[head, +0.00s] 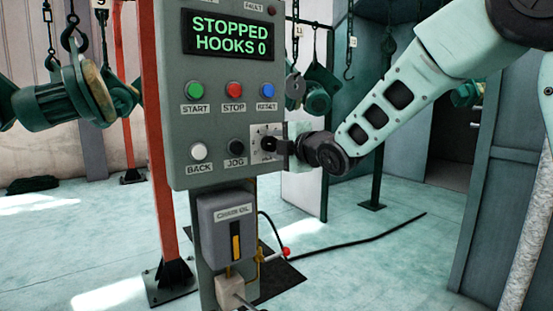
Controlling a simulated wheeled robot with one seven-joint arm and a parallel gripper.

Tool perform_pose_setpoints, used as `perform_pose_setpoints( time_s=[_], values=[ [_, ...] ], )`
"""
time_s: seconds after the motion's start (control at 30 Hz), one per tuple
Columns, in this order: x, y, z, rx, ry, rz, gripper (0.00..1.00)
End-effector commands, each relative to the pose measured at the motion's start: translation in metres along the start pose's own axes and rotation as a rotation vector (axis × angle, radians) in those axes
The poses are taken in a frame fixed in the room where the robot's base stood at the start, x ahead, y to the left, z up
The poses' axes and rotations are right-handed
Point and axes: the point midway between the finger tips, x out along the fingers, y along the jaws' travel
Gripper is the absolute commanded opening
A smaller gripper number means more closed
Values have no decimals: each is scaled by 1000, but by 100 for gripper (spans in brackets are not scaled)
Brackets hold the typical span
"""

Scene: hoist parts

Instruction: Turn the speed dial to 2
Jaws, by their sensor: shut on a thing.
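The speed dial (258,146) is a small black knob on a pale scale plate at the lower right of the grey control panel (180,100). My gripper (275,146) reaches in from the right and is shut on the dial. The gripper and wrist cover part of the dial and its scale, so I cannot tell which number it points to. The panel's display (230,36) reads "STOPPED HOOKS 0" in green.
Green START (195,90), red STOP (234,89), blue RESET (266,90), white BACK (199,151) and black JOG (236,147) buttons sit close by. A chain oil box (228,235) hangs below. Green hoist motors (50,106) hang at left and behind.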

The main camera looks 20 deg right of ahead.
Motion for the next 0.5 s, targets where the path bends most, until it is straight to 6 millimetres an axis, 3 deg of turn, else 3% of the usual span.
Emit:
perform_pose_setpoints(
  time_s=[0.5],
  values=[
    [0,-1,-1,-104,-9,-6,14]
  ],
)
